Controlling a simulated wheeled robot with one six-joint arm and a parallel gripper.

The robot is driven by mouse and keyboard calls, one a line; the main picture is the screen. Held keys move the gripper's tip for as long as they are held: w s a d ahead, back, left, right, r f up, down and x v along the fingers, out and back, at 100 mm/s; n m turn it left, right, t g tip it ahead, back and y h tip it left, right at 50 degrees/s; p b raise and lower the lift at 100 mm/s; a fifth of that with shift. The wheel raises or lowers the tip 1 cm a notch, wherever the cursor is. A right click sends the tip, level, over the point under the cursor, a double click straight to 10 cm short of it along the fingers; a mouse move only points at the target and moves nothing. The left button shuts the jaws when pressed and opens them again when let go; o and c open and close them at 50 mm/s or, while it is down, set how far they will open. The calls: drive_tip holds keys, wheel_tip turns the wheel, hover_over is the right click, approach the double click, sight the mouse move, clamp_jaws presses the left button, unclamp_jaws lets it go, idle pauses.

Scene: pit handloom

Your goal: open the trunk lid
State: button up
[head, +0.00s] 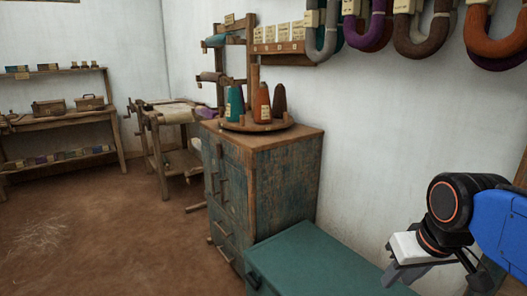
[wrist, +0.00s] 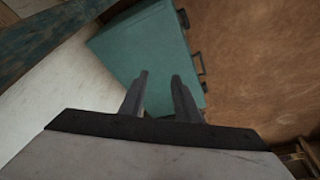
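The trunk is a teal box at the bottom of the head view, and its flat lid (head: 315,262) looks closed. A small dark fitting (head: 253,279) shows on its front edge. In the wrist view the teal lid (wrist: 140,45) lies beyond my fingers, with a dark handle-like bracket (wrist: 200,64) along its right edge and another dark fitting (wrist: 183,18) above. My gripper (wrist: 161,76) is open, with an empty gap between two grey fingers, and is above the lid. I cannot tell the exact height. My gripper also shows at the right in the head view (head: 392,277).
A worn blue-green cabinet (head: 285,180) stands behind the trunk, bearing a round rack of yarn cones (head: 262,104). Yarn hanks (head: 425,35) hang on the white wall. A bench with small boxes (head: 65,120) is far left. The brown floor (head: 110,235) at left is open.

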drive_tip(key=shift+t, duration=0.4)
drive_tip(key=s+f, duration=0.1)
drive_tip(key=f, duration=0.1)
drive_tip(key=s+f, duration=0.1)
drive_tip(key=s, duration=0.1)
drive_tip(key=shift+s+d+f, duration=0.1)
drive_tip(key=shift+s+f, duration=0.1)
drive_tip(key=shift+f, duration=0.2)
drive_tip(key=shift+s+f+m, duration=0.15)
drive_tip(key=shift+f+m, duration=0.15)
clamp_jaws()
drive_tip(key=w+a+f+n+g+h, duration=0.4)
drive_tip(key=w+a+f+n+h, duration=0.2)
drive_tip(key=w+a+f+n, duration=0.8)
drive_tip(key=w+a+f+n+t+h, duration=0.2)
drive_tip(key=a+f+n+t+h, duration=0.3)
drive_tip(key=a+f+n, duration=1.05)
drive_tip(key=w+d+f+m+t+y, duration=0.1)
drive_tip(key=w+d+f+m, duration=0.2)
drive_tip(key=w+f+m, duration=0.1)
drive_tip(key=shift+w+d+f, duration=0.15)
drive_tip(key=shift+w+f, duration=0.2)
drive_tip(key=shift+w, duration=0.25)
